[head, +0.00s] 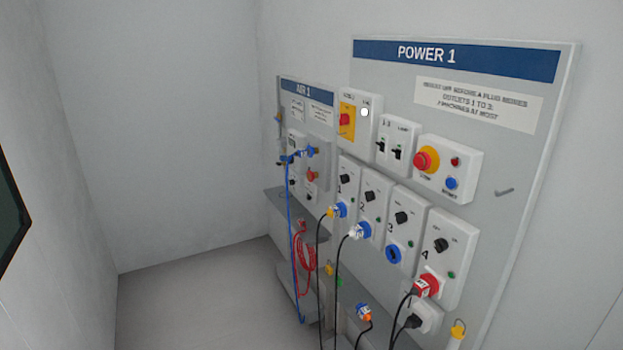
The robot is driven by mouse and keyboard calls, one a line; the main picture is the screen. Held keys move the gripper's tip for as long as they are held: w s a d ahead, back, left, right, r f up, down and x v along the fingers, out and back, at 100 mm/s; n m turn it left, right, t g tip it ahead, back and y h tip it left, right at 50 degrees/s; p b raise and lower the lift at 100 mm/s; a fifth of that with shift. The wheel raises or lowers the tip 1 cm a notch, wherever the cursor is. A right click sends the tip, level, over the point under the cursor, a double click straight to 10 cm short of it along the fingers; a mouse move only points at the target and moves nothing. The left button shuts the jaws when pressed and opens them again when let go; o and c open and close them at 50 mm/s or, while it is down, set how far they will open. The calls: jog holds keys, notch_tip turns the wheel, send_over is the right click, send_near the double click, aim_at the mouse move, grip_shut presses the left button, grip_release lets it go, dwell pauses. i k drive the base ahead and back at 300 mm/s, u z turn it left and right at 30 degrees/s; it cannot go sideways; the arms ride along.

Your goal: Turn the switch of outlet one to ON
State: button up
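The POWER 1 panel (515,150) is on the wall at the right in the head view. Outlet one (347,166) is the leftmost of a row of white outlet boxes, marked 1. Its black rotary switch (345,179) is on the upper part of the box; its setting is too small to read. A blue plug (340,209) with a yellowish end and a black cable sits in the socket below the switch. My gripper is not in view.
Outlets two (374,190), three (403,215) and four (443,243) stand to the right. Above are a red-yellow main switch (346,119), breakers (397,151) and a red emergency button (426,159). The AIR 1 panel (318,97) has hanging hoses. Floor (190,300) at left is clear.

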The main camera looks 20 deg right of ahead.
aim_at(345, 178)
jog(key=u, duration=0.7)
jog(key=i, duration=0.85)
jog(key=u, duration=0.6)
